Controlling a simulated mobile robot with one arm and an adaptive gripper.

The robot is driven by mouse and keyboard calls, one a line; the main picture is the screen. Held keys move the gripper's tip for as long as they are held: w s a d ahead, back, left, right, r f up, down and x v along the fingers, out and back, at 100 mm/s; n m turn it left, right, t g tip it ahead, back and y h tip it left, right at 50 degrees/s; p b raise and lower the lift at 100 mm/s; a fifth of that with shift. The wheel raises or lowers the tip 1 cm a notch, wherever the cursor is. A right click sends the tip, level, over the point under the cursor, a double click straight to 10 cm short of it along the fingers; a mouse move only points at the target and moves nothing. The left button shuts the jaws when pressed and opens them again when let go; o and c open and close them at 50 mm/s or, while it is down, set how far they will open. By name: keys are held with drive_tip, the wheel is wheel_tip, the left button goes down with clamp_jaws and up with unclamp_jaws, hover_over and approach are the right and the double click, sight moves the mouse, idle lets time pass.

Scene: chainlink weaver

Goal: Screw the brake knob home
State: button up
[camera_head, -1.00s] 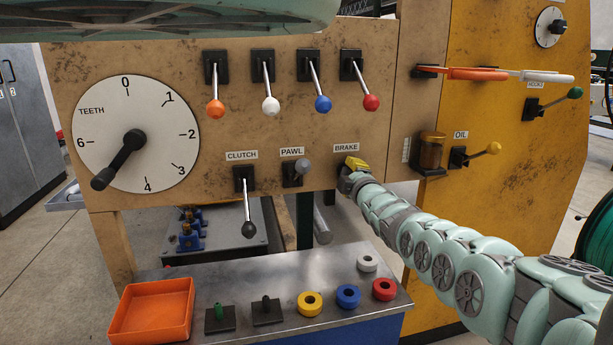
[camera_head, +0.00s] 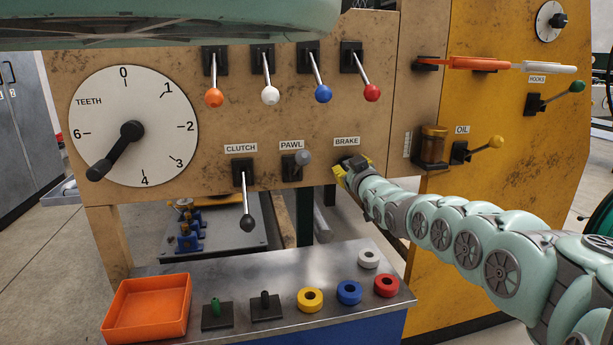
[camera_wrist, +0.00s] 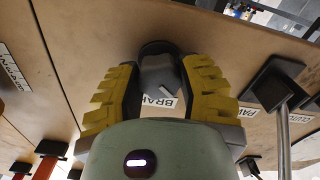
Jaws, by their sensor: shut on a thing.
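My gripper (camera_head: 352,168) is at the panel, just below the BRAKE label (camera_head: 346,141). In the wrist view its two ridged yellow fingers (camera_wrist: 158,88) are shut on the dark grey brake knob (camera_wrist: 160,72), one on each side. The knob's face carries a pale mark. Behind it is a black round part against the tan panel. The fingers hide most of the knob in the head view, and I cannot tell whether a gap is left behind it.
The pawl lever (camera_head: 303,159) and the clutch lever (camera_head: 247,200) are left of my gripper. Several coloured levers hang above. The oil cup (camera_head: 432,145) is to the right. A bench with an orange tray (camera_head: 148,308) and coloured rings (camera_head: 349,292) stands below.

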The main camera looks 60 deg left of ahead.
sight(348, 125)
drive_tip(key=shift+m+b, duration=0.5)
drive_tip(key=shift+m, duration=0.9)
drive_tip(key=shift+r, duration=0.1)
drive_tip(key=o, duration=1.2)
drive_tip(key=shift+r, duration=0.1)
wheel_tip(348, 125, up, 10)
drive_tip(key=shift+f, duration=0.15)
